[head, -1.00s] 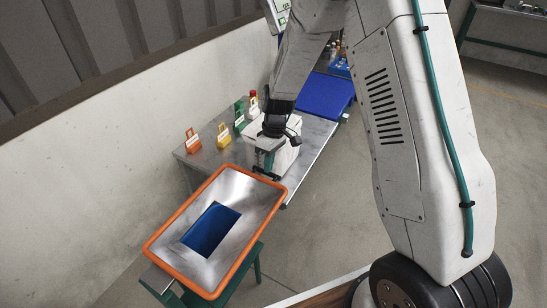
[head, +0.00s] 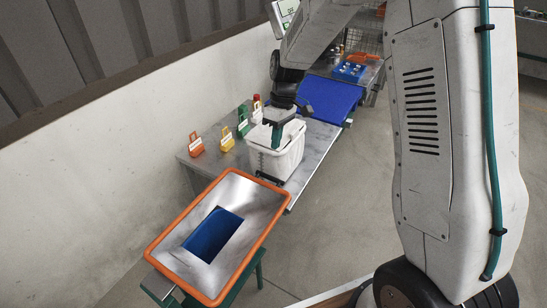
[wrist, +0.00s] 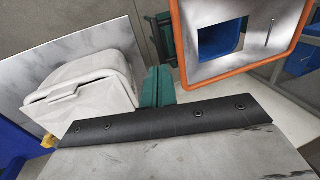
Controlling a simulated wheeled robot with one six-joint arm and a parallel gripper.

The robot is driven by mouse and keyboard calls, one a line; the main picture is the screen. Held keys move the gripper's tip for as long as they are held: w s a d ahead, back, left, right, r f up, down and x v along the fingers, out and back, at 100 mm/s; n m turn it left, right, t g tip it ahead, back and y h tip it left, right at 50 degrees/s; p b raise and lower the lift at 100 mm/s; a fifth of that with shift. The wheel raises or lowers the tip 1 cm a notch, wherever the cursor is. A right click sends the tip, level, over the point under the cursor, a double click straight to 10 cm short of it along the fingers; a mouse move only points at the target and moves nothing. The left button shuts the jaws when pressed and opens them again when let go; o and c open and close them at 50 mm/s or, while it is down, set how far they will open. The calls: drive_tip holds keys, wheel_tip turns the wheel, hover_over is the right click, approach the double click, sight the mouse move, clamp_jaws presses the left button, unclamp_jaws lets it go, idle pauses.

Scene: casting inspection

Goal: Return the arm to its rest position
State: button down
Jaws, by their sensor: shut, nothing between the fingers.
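My arm reaches in from the upper right in the head view. My gripper (head: 276,138) points down and shows in front of the white bin (head: 290,158), over its top in the picture. Whether it touches the bin cannot be told. Its green fingers (wrist: 157,86) are together and empty in the wrist view. The white bin (wrist: 85,90) lies to their left there, and the orange-rimmed metal hopper (wrist: 265,68) to their right.
The hopper (head: 180,222) with a blue opening stands in front of the steel table (head: 320,140). Orange (head: 196,144), yellow (head: 226,139), green and red tagged items line the table's left side. A blue mat (head: 332,98) lies behind the bin. Open floor lies right of the hopper.

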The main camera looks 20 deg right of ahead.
drive_tip(key=s+d+r+m+t, duration=0.1)
drive_tip(key=s+r+m, duration=0.1)
drive_tip(key=s+r, duration=0.4)
drive_tip(key=s+d+r+m+t+h, duration=0.1)
drive_tip(key=s+r, duration=0.5)
drive_tip(key=s, duration=0.9)
drive_tip(key=s+d+r+m+t+h, duration=0.1)
drive_tip(key=s+r+m, duration=0.4)
drive_tip(key=s, duration=0.6)
drive_tip(key=shift+s+d+r, duration=0.25)
drive_tip(key=shift+d+r, duration=0.6)
drive_tip(key=shift+r, duration=0.1)
